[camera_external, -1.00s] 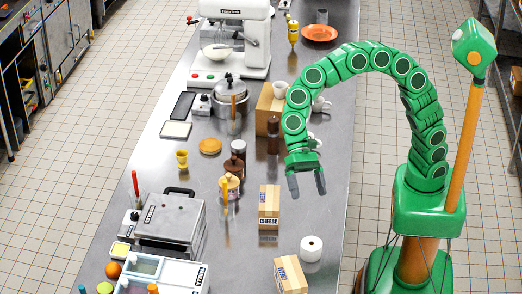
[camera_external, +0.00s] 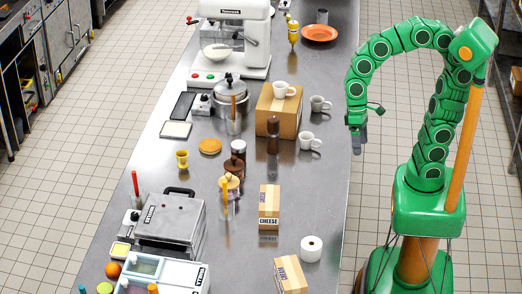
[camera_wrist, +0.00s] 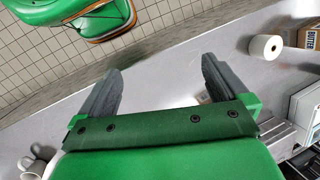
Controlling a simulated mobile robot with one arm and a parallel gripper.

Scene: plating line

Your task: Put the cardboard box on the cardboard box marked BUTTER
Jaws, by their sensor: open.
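A plain brown cardboard box (camera_external: 267,125) stands on the steel counter in the external view, with a white cup (camera_external: 283,89) on top of it. A smaller box marked CHEESE (camera_external: 268,207) stands nearer the front. Another box (camera_external: 291,275) is at the counter's front, its lettering hard to read there; in the wrist view a box marked BUTTER (camera_wrist: 309,40) shows at the upper right edge. My gripper (camera_external: 358,143) hangs at the counter's right edge, apart from all boxes. In the wrist view its two fingers (camera_wrist: 160,66) are spread, with nothing between them.
A white roll (camera_external: 311,248) stands between the CHEESE box and the front box. Two cups (camera_external: 309,141) (camera_external: 319,104) stand right of the plain box. A dark pepper mill (camera_external: 273,136) stands in front of it. Jars, a pot and machines fill the left side. The right counter strip is mostly clear.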

